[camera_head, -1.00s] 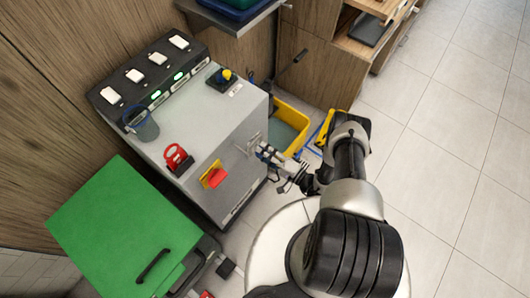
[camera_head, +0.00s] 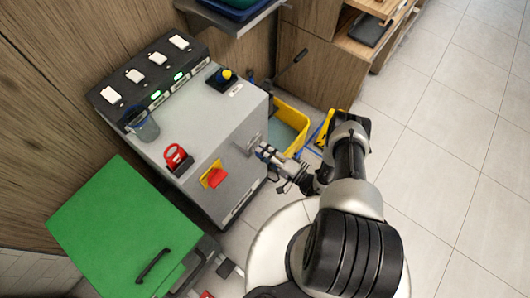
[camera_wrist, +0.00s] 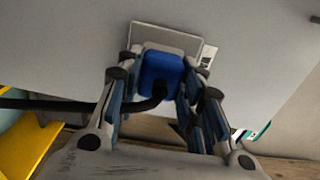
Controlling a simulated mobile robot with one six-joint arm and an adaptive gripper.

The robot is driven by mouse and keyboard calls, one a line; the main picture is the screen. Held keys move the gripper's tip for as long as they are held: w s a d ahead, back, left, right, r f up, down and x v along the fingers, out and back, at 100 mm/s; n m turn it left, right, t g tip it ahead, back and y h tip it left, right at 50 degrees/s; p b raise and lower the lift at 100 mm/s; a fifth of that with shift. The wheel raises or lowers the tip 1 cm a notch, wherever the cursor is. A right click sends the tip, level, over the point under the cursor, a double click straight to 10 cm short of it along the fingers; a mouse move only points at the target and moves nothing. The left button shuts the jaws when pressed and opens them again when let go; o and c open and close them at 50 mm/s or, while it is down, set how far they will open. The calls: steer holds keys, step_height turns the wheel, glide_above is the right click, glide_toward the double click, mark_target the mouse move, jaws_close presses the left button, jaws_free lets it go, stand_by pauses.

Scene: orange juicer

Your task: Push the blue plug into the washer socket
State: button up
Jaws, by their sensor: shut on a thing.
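My gripper (camera_wrist: 157,98) is shut on the blue plug (camera_wrist: 161,68), with one finger on each side of it. A black cable runs from the plug to the left in the wrist view. The plug's front is up against the light grey socket plate (camera_wrist: 168,36) on the machine's side; how deep it sits is hidden. In the head view my gripper (camera_head: 264,153) is at the right side of the grey machine (camera_head: 210,120), close to the socket plate (camera_head: 250,143). The plug is too small to make out there.
A red-and-yellow switch (camera_head: 214,177) is on the machine's front, left of my gripper. A yellow bin (camera_head: 292,112) stands on the floor behind my gripper. A green-lidded box (camera_head: 120,225) is at the lower left. The tiled floor (camera_head: 460,150) at the right is clear.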

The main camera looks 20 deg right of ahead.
steer(key=shift+w+a, duration=0.3)
steer(key=shift+w, duration=0.1)
stand_by(0.5)
steer(key=o, duration=1.1)
steer(key=shift+c, duration=0.2)
steer(key=v, duration=1.2)
